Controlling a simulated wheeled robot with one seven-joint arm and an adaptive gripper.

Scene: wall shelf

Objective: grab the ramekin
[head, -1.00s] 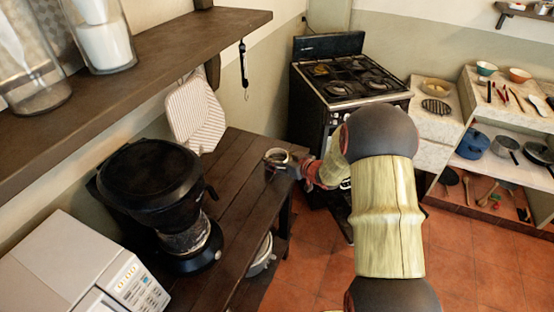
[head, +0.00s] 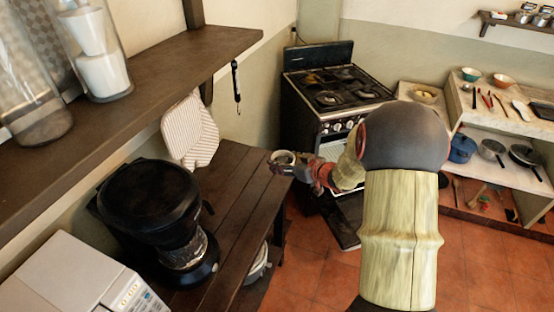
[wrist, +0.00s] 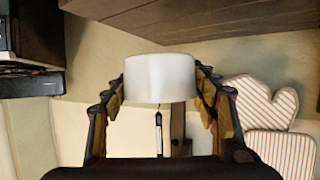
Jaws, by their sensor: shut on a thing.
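The ramekin (wrist: 160,78) is a small white round cup. In the wrist view it sits between the two fingers of my gripper (wrist: 160,95), with the finger pads against its left and right sides. In the head view the ramekin (head: 284,158) shows small at the far right end of the dark wooden table (head: 232,195), with a dark inside. My gripper (head: 290,165) is shut on it there. From the head view I cannot tell how far it is above the table top.
A black coffee maker (head: 155,215) and a white microwave (head: 70,270) stand at the near left. A wooden shelf (head: 150,75) with glass jars hangs above. A striped mitt and pad (head: 190,130) hang on the wall. A black stove (head: 335,95) stands beyond the table.

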